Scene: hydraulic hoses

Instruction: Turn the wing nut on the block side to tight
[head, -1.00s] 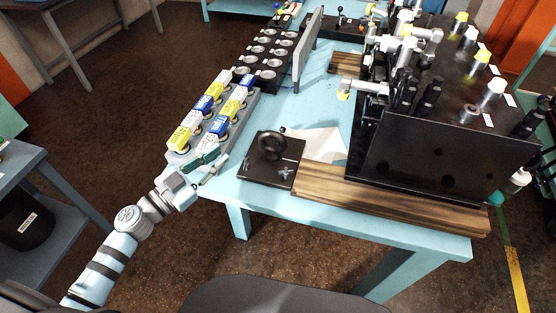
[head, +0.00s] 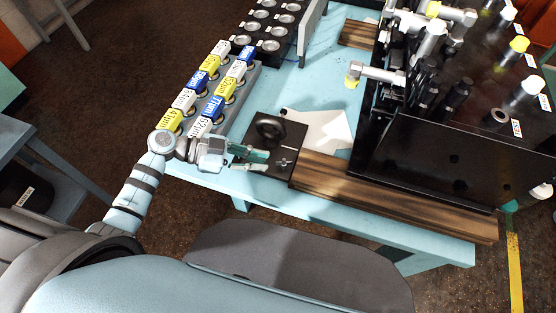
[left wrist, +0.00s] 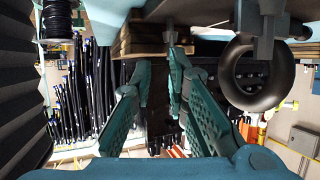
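A black plate (head: 262,147) lies near the table's front edge. A thick black ring (head: 268,127) stands on it, and the ring also shows at the right of the left wrist view (left wrist: 282,72). A small silver cross-shaped piece (head: 284,162) sits on the plate's right part; I cannot tell for sure that it is the wing nut. My left gripper (head: 267,160) is over the plate's front left, its fingers pointing right toward the silver piece. My right gripper is out of view.
A large black block (head: 455,160) with fittings and caps stands at the right behind a wooden board (head: 385,198). A grey rack (head: 238,98) of blue, white and yellow labelled pieces is behind my left gripper. A white sheet (head: 322,130) lies beyond the plate.

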